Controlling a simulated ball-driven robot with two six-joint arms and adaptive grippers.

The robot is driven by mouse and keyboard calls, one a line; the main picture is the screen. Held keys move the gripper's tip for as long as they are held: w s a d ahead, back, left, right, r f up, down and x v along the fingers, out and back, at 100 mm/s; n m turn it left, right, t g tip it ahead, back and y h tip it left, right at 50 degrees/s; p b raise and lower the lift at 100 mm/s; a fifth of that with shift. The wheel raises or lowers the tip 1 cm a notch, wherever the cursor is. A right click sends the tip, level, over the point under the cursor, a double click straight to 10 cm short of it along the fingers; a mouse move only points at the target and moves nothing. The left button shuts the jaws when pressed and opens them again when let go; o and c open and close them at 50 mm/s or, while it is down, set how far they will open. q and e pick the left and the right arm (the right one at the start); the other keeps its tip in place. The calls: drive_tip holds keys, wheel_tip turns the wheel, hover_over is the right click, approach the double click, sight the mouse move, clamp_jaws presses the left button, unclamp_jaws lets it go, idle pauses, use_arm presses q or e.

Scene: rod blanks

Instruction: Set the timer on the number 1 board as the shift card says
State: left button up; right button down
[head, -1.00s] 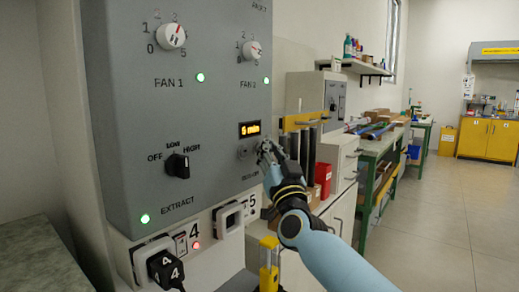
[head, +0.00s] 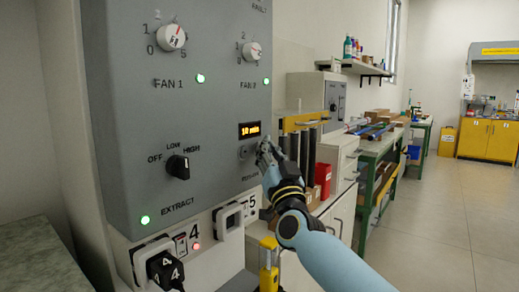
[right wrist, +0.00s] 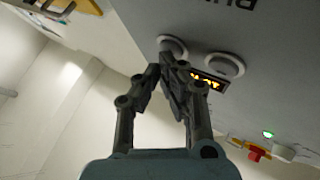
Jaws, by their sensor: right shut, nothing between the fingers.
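The timer display (head: 249,130) on the grey control board (head: 215,105) is lit amber and seems to read 10 min. It also shows in the right wrist view (right wrist: 208,82). Below the display is a button (head: 245,151). My right gripper (head: 264,150) is shut and empty, its tips at the board just right of that button. In the right wrist view its tips (right wrist: 166,62) are close to one of two round buttons (right wrist: 226,65); I cannot tell whether they touch. I see no readable shift card. My left gripper is out of view.
The board also has a FAN 1 dial (head: 171,37), a FAN 2 dial (head: 251,51) and an EXTRACT switch (head: 177,167), with green lamps lit. Sockets and a plug (head: 163,270) are below. A green bench (head: 378,160) stands beyond my right arm.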

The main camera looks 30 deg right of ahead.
drive_tip(key=shift+s+d+p, duration=0.2)
drive_tip(key=shift+s+p, duration=0.15)
drive_tip(key=shift+s, duration=0.25)
drive_tip(key=shift+s, duration=0.1)
drive_tip(key=s+p, duration=0.1)
drive_tip(key=s+d+p, duration=0.1)
drive_tip(key=s, duration=0.1)
drive_tip(key=s+d+p, duration=0.1)
drive_tip(key=shift+s, duration=0.25)
idle(0.6)
